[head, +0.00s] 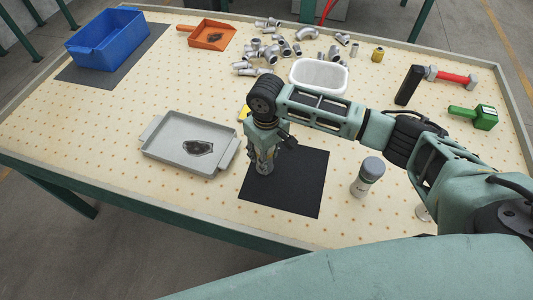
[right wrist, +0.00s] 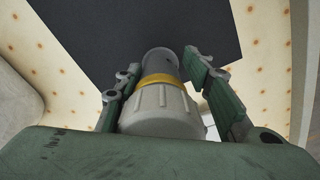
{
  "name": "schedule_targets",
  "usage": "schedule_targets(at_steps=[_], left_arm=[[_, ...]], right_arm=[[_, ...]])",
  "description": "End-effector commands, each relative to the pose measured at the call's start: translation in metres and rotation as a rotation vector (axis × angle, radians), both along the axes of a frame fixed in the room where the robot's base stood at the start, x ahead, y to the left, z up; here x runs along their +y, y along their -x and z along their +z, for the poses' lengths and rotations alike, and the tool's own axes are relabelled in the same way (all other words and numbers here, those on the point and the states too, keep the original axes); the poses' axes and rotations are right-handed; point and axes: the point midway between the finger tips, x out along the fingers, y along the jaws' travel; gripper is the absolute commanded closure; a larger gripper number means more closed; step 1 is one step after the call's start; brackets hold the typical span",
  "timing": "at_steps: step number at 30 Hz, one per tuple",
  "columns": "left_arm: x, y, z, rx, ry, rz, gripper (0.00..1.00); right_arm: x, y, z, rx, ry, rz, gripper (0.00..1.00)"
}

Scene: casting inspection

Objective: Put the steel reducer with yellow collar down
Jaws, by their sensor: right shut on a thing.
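My right gripper (head: 263,166) points down over the upper left part of the black mat (head: 300,185). In the right wrist view its two fingers (right wrist: 165,95) are shut on the steel reducer with yellow collar (right wrist: 160,108). The reducer's wide grey end faces the wrist, and its narrow end points at the black mat (right wrist: 120,35). In the head view the reducer is mostly hidden by the gripper. I cannot tell whether it touches the mat. My left gripper is in neither view.
A grey tray (head: 160,151) with a dark patch stands left of the mat, and a grey-capped jar (head: 366,178) right of it. Behind are a white bin (head: 318,78), several pipe fittings (head: 270,52), an orange scoop (head: 211,35) and a blue bin (head: 105,42). A red-handled tool (head: 452,77) lies right.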

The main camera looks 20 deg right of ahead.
Motion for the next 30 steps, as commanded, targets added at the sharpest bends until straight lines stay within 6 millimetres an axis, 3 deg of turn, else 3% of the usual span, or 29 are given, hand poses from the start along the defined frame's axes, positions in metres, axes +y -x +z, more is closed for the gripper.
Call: schedule_targets(at_steps=[7, 17, 23, 30], left_arm=[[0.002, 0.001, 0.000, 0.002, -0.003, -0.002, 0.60], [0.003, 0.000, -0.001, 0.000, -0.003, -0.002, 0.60], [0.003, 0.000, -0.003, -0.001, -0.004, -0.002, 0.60], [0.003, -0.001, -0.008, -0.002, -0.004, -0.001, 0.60]], right_arm=[[0.000, 0.000, -0.001, 0.001, 0.000, 0.000, 0.44], [0.000, 0.000, 0.002, -0.001, 0.001, 0.000, 0.44], [0.000, -0.001, 0.028, -0.003, -0.001, 0.001, 0.44], [0.001, -0.001, 0.081, -0.004, -0.001, 0.001, 0.44]])
